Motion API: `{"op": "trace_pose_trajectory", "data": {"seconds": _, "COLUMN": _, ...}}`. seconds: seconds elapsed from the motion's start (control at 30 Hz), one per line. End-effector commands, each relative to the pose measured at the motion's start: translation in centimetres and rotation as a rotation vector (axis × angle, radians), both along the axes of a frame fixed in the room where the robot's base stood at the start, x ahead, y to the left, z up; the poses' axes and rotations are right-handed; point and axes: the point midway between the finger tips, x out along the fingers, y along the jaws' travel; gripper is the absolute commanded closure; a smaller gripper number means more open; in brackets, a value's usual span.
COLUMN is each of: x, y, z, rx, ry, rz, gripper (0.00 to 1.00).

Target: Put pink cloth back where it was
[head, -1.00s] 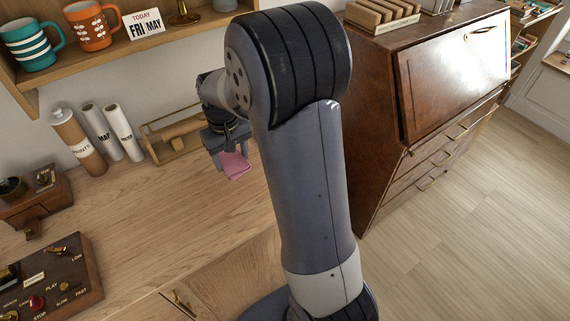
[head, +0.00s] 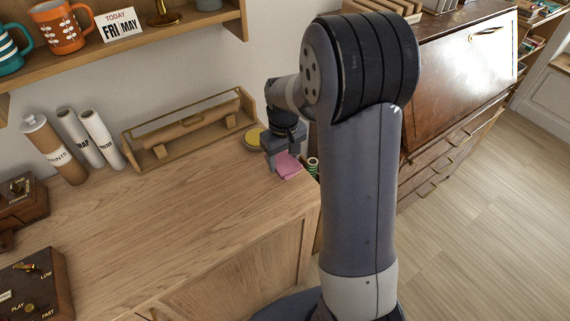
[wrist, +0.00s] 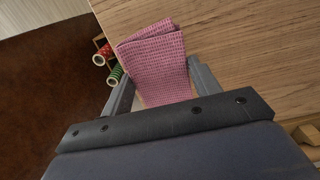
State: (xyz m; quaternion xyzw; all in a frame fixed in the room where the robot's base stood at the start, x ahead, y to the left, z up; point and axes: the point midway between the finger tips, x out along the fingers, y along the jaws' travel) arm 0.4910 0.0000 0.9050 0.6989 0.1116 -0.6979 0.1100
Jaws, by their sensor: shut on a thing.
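The pink cloth (head: 287,167) is a small folded piece with a waffle weave. My gripper (head: 284,153) is shut on it and holds it over the right end of the wooden counter (head: 190,215). In the wrist view the cloth (wrist: 155,60) sticks out between the two fingers of my gripper (wrist: 155,85), its folded end pointing away. I cannot tell whether the cloth touches the counter top.
A yellow round lid or tin (head: 255,138) is just behind my gripper. Green and red striped spools (wrist: 113,75) sit by the counter's end. A glass-topped wooden case (head: 190,130) and paper rolls (head: 75,140) stand along the wall. The counter's middle is clear.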

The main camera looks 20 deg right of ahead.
Motion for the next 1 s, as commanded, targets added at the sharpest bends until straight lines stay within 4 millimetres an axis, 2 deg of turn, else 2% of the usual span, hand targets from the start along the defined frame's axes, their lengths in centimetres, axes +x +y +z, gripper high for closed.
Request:
{"op": "trace_pose_trajectory", "data": {"seconds": 0.1, "x": -0.1, "y": 0.0, "z": -2.0, "rx": 0.0, "ry": 0.005, "rz": 0.0, "gripper": 0.63}}
{"op": "trace_pose_trajectory", "data": {"seconds": 0.2, "x": -0.1, "y": 0.0, "z": -2.9, "rx": 0.0, "ry": 0.002, "rz": -0.001, "gripper": 0.63}}
{"op": "trace_pose_trajectory", "data": {"seconds": 0.6, "x": 0.0, "y": 0.0, "z": -3.5, "rx": 0.0, "ry": 0.001, "rz": -0.001, "gripper": 0.63}}
{"op": "trace_pose_trajectory", "data": {"seconds": 0.63, "x": 0.0, "y": 0.0, "z": -3.4, "rx": 0.0, "ry": 0.001, "rz": -0.001, "gripper": 0.4}}
{"op": "trace_pose_trajectory", "data": {"seconds": 0.87, "x": 0.0, "y": 0.0, "z": -3.4, "rx": 0.0, "ry": 0.001, "rz": -0.001, "gripper": 0.21}}
{"op": "trace_pose_trajectory", "data": {"seconds": 1.0, "x": 0.0, "y": 0.0, "z": -3.4, "rx": 0.0, "ry": 0.001, "rz": -0.001, "gripper": 0.2}}
